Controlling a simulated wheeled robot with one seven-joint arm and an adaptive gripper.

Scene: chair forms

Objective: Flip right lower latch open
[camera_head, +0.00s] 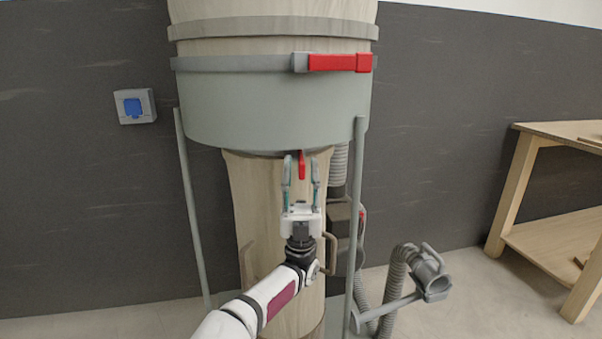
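A red latch lever (340,62) lies flat along the grey metal band around the drum, with its grey hinge block at its left end. A second, smaller red lever (302,160) points down below the drum's lower rim. My gripper (301,168) points up in front of the wooden-toned lower cylinder, its fingers apart. The small red lever shows between the fingertips, with a gap visible on each side. I cannot tell how far behind or between the fingers it is. My gripper is well below the upper red lever.
The pale green drum (270,105) stands on thin grey legs (358,220) beside the lower cylinder (255,215). A grey hose and nozzle (428,275) stand at the lower right. A wooden workbench (560,235) is at the right. A blue-and-grey wall socket (134,106) is at the left.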

